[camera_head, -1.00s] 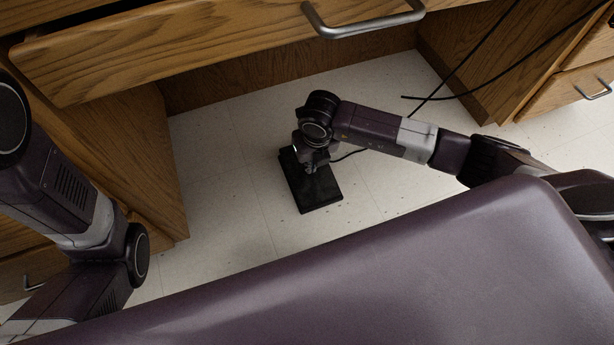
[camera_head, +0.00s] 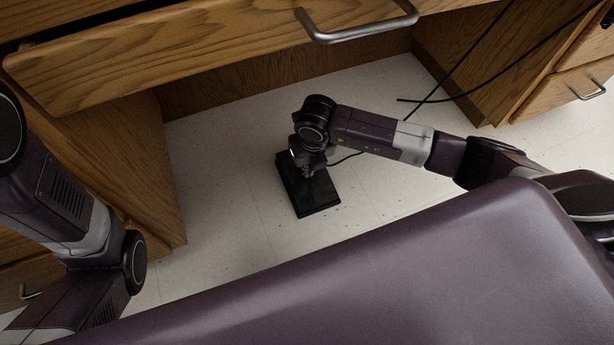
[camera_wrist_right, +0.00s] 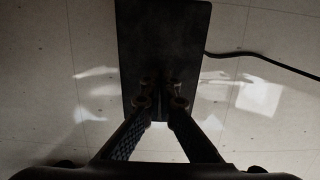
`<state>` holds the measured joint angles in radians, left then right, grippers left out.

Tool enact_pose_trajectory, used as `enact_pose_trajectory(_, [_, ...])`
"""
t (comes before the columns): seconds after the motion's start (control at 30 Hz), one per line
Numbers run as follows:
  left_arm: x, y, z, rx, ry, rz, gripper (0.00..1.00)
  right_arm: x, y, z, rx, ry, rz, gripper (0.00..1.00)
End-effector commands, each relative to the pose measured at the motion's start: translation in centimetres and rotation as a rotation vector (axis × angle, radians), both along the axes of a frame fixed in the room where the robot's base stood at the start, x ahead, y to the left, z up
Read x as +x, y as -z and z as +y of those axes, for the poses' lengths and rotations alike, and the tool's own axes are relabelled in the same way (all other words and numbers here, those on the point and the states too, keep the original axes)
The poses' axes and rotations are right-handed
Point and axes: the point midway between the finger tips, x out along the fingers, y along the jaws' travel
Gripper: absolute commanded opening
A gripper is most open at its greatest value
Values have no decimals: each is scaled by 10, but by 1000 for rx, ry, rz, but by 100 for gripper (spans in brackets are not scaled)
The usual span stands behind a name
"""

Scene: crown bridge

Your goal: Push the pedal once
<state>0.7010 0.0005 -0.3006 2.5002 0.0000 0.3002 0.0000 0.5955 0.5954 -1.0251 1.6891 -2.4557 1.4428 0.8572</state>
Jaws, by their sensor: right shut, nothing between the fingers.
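The pedal (camera_head: 316,193) is a flat black rectangular block on the floor under the desk. It also shows in the right wrist view (camera_wrist_right: 163,40), with its lower part hidden behind my fingers. My right gripper (camera_head: 307,171) points down over the far part of the pedal. In the right wrist view its fingers (camera_wrist_right: 160,95) are close together with nothing held between them. Whether the fingertips touch the pedal I cannot tell. My left arm comes in at the left of the head view, and its gripper is out of the frame.
A wooden desk drawer (camera_head: 220,45) with a metal handle (camera_head: 360,32) overhangs the pedal area. Wooden cabinets stand left (camera_head: 125,165) and right (camera_head: 460,75). A black cable (camera_wrist_right: 262,58) runs from the pedal. The pale tiled floor (camera_head: 225,205) around it is clear.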

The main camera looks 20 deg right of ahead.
Motion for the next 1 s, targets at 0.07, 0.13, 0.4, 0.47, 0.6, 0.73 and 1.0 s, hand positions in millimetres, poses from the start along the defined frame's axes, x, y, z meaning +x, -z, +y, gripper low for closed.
enact_pose_trajectory(0.07, [0,0,0,0,0,0,33,0,0,0,0,0,0,0])
enact_pose_trajectory(0.13, [0,0,0,0,0,0,33,0,0,0,0,0,0,0])
enact_pose_trajectory(0.4, [0,0,0,0,-1,1,33,0,0,0,0,0,0,0])
enact_pose_trajectory(0.47, [0,0,0,0,-1,1,33,0,0,0,0,0,0,0])
enact_pose_trajectory(0.6, [0,2,0,0,-1,1,33,0,3,0,0,0,0,0])
enact_pose_trajectory(0.73, [1,5,0,0,-1,1,33,1,7,0,0,0,0,0])
enact_pose_trajectory(1.0, [1,11,0,0,-1,1,33,2,15,0,0,0,0,0])
